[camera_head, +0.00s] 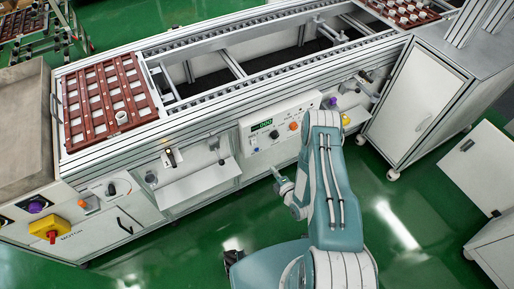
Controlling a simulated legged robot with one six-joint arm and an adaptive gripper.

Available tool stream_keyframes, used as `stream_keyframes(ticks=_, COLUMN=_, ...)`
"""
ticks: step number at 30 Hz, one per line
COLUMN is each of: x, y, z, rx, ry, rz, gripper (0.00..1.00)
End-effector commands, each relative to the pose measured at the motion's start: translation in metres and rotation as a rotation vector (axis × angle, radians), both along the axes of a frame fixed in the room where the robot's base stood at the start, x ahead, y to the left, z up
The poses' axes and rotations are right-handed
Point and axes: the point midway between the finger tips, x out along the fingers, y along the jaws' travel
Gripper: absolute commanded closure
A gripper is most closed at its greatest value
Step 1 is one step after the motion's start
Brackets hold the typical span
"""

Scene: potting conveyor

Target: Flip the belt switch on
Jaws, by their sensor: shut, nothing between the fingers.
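The control panel (281,121) is a pale box on the front of the conveyor frame. It has a green-lit display (262,125), an orange knob (293,126), lettering at its left and a small switch (274,134) under the display. The lettering and the switch's setting are too small to read. My gripper (276,174) is small and grey in this view, shut and empty, at the end of my teal arm. It shows below the panel, apart from the switch in the picture. The fingertips are hard to make out.
A brown tray of pots (78,101) sits on the conveyor's left end. A yellow box with a red knob (51,230) is at lower left. A white ledge (198,184) juts out left of the panel. A cabinet (420,103) stands right. Green floor (190,250) lies open in front.

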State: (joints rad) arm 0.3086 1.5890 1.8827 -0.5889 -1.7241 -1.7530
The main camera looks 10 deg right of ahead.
Motion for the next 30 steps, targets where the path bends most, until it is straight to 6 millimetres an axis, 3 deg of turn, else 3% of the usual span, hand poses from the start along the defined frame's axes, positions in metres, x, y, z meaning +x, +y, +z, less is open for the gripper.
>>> stream_keyframes(ticks=13, x=0.008, y=0.003, z=-0.001, rx=-0.002, ry=-0.003, rz=0.002, gripper=1.0)
stream_keyframes(ticks=30, x=0.106, y=0.031, z=-0.014, rx=-0.001, ry=-0.004, rz=0.001, gripper=1.0)
